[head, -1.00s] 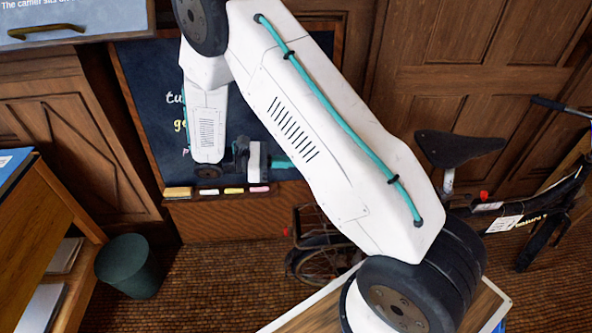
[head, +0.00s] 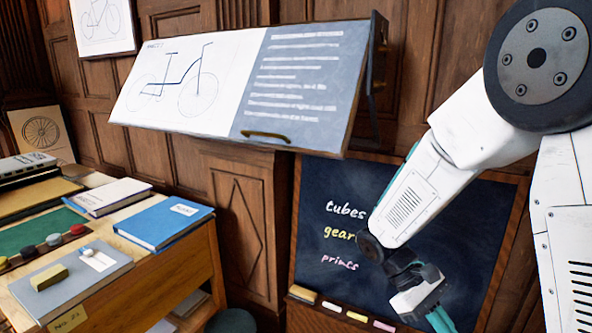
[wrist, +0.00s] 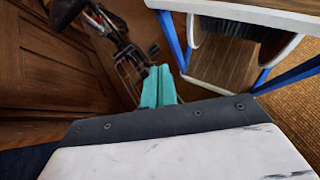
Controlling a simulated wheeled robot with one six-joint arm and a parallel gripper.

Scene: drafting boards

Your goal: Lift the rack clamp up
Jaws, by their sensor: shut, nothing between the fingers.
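I cannot make out a rack clamp in either current view. A bicycle (wrist: 130,62) with a wire rack shows small and dark beyond my fingers in the wrist view; any clamp on it is too small to tell. My gripper (wrist: 158,84) has teal fingers that are shut and empty. In the head view, my gripper (head: 440,318) points down in front of the lower part of the chalkboard, at the bottom edge of the picture. The bicycle is outside the head view.
A tilted drafting board (head: 250,82) with a brass handle juts from the panelled wall above the chalkboard (head: 340,275). Chalks (head: 358,316) lie on its ledge. A wooden desk (head: 165,285) at left bears a blue book (head: 165,226) and a grey board (head: 70,279).

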